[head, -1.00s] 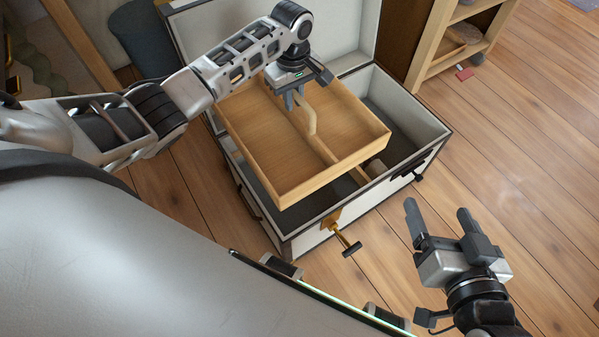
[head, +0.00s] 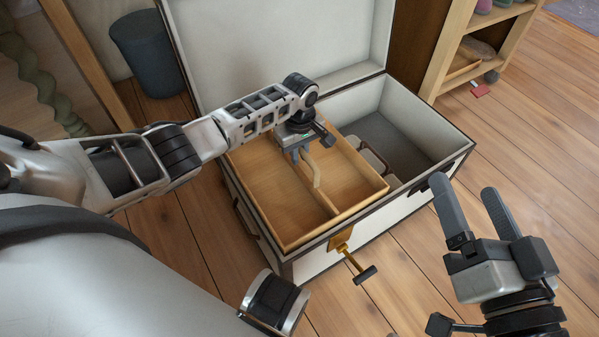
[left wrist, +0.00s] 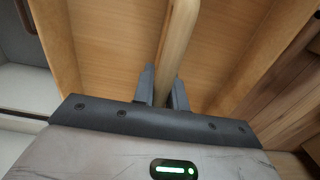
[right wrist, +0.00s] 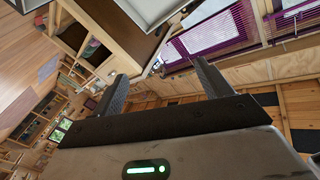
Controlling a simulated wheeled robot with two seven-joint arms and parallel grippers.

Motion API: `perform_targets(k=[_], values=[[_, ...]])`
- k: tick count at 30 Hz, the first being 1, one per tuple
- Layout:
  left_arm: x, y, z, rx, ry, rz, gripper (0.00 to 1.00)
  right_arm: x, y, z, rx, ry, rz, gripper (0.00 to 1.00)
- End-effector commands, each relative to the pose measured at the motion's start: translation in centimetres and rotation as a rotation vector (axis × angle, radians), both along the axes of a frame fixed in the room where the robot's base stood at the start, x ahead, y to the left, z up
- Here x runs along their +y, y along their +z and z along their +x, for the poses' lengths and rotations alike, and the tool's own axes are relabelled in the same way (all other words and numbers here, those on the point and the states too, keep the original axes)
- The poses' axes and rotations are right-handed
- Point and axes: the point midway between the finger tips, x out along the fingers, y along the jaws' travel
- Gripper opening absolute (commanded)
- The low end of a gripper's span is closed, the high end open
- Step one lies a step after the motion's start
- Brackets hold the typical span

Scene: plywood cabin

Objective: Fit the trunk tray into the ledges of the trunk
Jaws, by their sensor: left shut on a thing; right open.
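The wooden trunk tray (head: 262,190), divided by a middle bar with an upright handle (head: 314,172), sits in the left part of the open white trunk (head: 455,133), about level with its rim. Its front edge runs close along the trunk's front rim. Whether it rests on the ledges is hidden beneath it. My left gripper (head: 304,153) is shut on the handle, which also shows between its fingers in the left wrist view (left wrist: 173,55). My right gripper (head: 464,188) is open and empty, in front of the trunk's right end; its fingers show in the right wrist view (right wrist: 160,75).
The trunk's right part (head: 385,140) is uncovered, with pale objects beside the tray. The raised lid (head: 280,45) stands behind. A brass latch (head: 350,255) juts from the front. A dark bin (head: 150,55) and a shelf (head: 470,60) stand behind.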

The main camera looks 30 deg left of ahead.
Motion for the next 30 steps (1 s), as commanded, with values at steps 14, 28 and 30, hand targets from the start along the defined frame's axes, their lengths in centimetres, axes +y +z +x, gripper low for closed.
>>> perform_targets(k=[14,28,30], values=[[-0.1,-4.6,0.2,-0.006,0.000,-0.002,0.00,-0.7,4.8,1.6,-0.442,-0.058,-0.117,0.78],[-0.1,-5.2,0.2,-0.006,0.000,-0.002,0.00,-0.7,5.9,1.5,-0.522,-0.068,-0.133,0.78],[0.0,-5.3,0.1,-0.003,0.000,-0.002,0.25,-0.7,6.0,1.5,-0.527,-0.069,-0.135,0.78]])
